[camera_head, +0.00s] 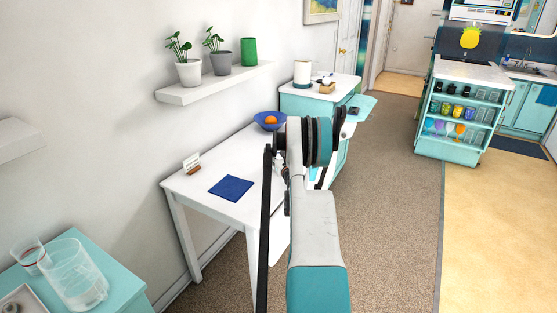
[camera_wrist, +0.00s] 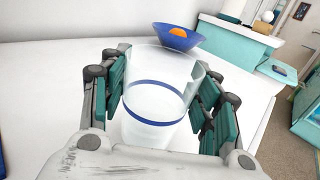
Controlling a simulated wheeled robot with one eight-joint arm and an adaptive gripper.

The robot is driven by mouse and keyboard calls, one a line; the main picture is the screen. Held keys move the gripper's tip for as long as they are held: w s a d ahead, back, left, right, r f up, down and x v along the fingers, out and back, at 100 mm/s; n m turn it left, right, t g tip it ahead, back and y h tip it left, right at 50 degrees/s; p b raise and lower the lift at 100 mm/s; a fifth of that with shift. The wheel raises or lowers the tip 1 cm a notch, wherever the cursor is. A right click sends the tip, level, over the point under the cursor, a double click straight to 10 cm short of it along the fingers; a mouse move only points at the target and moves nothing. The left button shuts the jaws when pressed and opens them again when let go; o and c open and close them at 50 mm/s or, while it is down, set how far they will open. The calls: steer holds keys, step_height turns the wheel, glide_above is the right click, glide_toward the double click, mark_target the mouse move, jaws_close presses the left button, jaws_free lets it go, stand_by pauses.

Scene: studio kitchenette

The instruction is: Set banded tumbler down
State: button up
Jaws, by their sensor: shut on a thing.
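The banded tumbler (camera_wrist: 152,118) is clear with blue bands and stands between the green finger pads of my gripper (camera_wrist: 161,88) in the wrist view. My gripper is shut on it from both sides. White tabletop shows around and behind it. I cannot tell whether its base touches the table. In the head view my arm hides the gripper and the tumbler. The white table (camera_head: 210,172) stands along the wall.
A blue bowl (camera_head: 263,121) with an orange (camera_head: 271,120) sits at the table's far end, beyond the tumbler in the wrist view (camera_wrist: 178,41). A navy mat (camera_head: 231,188) and a small card (camera_head: 191,162) lie nearer. A red-banded glass (camera_head: 29,257) and a pitcher (camera_head: 76,277) stand lower left.

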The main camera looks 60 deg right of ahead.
steer(key=shift+f, duration=0.9)
steer(key=shift+r, duration=0.1)
steer(key=o, duration=1.2)
